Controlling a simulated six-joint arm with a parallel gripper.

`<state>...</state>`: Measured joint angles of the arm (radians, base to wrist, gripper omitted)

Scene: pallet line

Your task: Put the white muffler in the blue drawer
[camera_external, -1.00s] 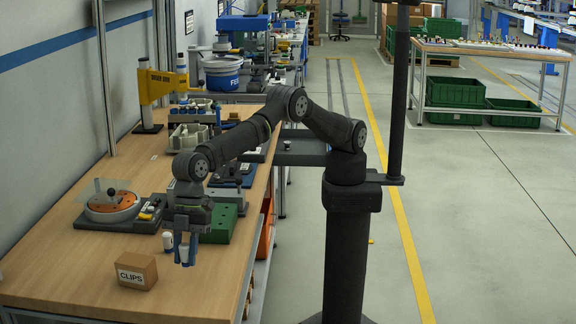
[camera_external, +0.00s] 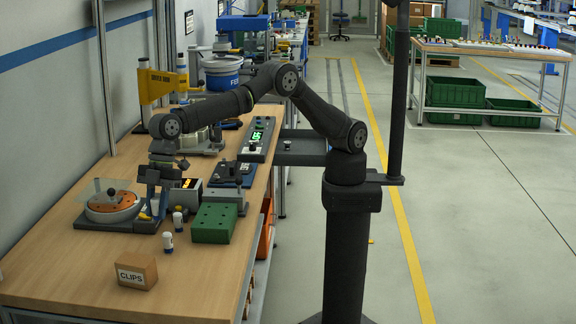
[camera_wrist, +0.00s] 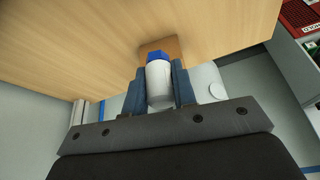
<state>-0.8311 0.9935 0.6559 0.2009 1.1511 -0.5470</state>
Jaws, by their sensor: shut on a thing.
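In the wrist view a white muffler (camera_wrist: 159,86) with a blue end (camera_wrist: 157,57) sits between the two blue-grey fingers of my gripper (camera_wrist: 158,92), which is shut on it. Two other small white pieces with dark ends (camera_external: 178,222) stand on the bench to the right of and below my gripper. I cannot pick out a blue drawer in either view.
A green block (camera_external: 214,223) lies right of the small white pieces, with a dark boxed device showing orange digits (camera_external: 187,193) behind them. A brown CLIPS box (camera_external: 137,271) stands at the front. The wooden bench (camera_external: 70,270) is clear at front left.

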